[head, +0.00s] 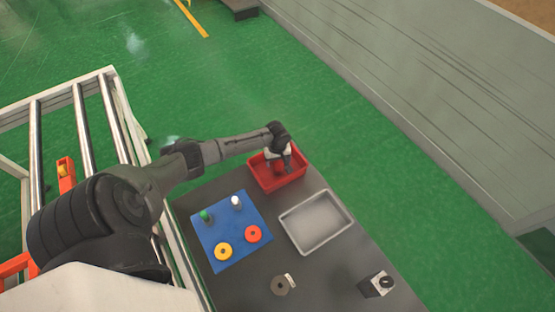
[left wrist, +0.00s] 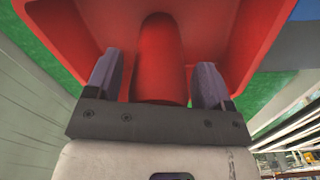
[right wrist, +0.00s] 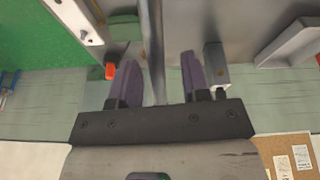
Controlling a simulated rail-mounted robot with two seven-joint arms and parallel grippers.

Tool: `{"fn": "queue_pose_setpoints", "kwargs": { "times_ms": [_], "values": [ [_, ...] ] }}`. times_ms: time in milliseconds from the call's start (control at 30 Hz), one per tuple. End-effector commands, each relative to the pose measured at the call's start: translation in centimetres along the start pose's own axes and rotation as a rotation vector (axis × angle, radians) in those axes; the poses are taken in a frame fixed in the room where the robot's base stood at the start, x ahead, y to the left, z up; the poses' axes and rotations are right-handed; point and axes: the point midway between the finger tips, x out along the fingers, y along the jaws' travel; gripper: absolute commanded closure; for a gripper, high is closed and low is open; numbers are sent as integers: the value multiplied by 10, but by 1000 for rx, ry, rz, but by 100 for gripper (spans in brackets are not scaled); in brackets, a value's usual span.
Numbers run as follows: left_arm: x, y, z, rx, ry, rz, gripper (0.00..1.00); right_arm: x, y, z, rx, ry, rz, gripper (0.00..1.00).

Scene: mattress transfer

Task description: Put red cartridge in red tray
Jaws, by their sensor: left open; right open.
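The red tray (head: 299,181) stands at the far end of the dark table in the head view, and its red walls fill the top of the left wrist view (left wrist: 240,45). The red cartridge (left wrist: 162,60) is a red cylinder between the fingers in the left wrist view. It is inside the tray, and a bit of it shows below the gripper in the head view (head: 279,167). My left gripper (head: 279,158) is over the tray. Its fingers (left wrist: 155,80) are open, one on each side of the cartridge, with gaps. My right gripper (right wrist: 160,85) is open and away from the table.
A grey tray (head: 316,220) stands beside the red one. A blue mat (head: 233,247) holds a green peg, a white peg, a yellow ring (head: 223,251) and an orange ring (head: 253,234). A grey ring (head: 280,285) and a dark block (head: 377,284) lie near the front.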

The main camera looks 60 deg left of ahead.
Motion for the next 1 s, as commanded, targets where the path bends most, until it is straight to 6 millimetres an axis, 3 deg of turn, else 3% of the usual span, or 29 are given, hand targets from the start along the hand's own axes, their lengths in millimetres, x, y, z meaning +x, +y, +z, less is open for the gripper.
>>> {"fn": "queue_pose_setpoints", "kwargs": {
  "times_ms": [267, 700, 1000],
  "values": [
    [-13, 0, 0, 2, 1, 0, 25, -3, -1, -1, 4, 1, -3, 57],
    [-90, 0, -1, 1, 2, 1, 25, -12, 1, -4, -1, 0, 1, 57],
    [-117, 0, 3, 11, -1, 0, 25, -14, 2, -4, -7, -1, 5, 57]
  ]
}}
